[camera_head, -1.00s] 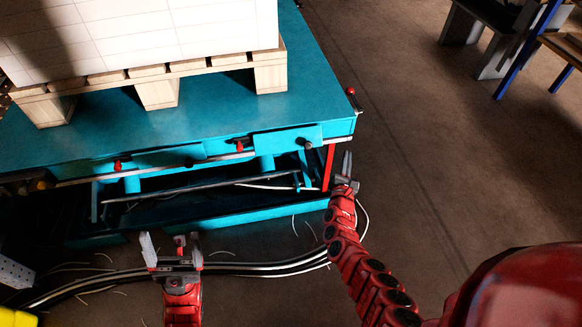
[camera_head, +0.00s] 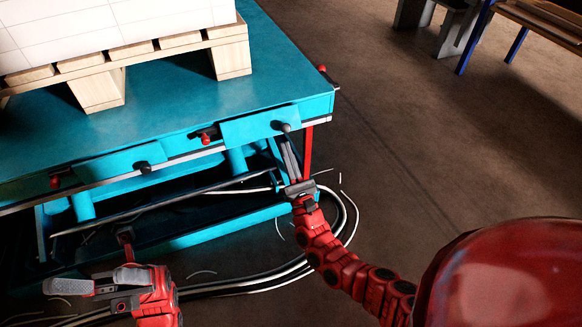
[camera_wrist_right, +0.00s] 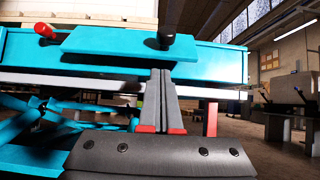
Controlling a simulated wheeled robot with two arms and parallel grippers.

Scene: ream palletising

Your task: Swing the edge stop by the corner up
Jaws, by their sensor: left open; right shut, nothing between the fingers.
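The edge stop by the corner (camera_head: 258,125) is a teal plate with a black knob (camera_head: 286,127) at its right end. It sits against the table's side, below the top surface. In the right wrist view the plate (camera_wrist_right: 115,47) and knob (camera_wrist_right: 166,40) are just above the fingers. My right gripper (camera_head: 289,158) is shut and empty, its fingers pointing up below the knob; I cannot tell whether the tips touch the plate. My left gripper (camera_head: 98,280) is open and empty, low at the left, away from the table's side.
The teal lift table (camera_head: 190,105) carries a wooden pallet (camera_head: 232,58) with white stacked reams. A second stop (camera_head: 110,168) is further left. Red-knobbed levers (camera_head: 205,139) line the side. A red post (camera_head: 308,150) stands right of my right fingers. Cables (camera_head: 345,215) lie on the floor.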

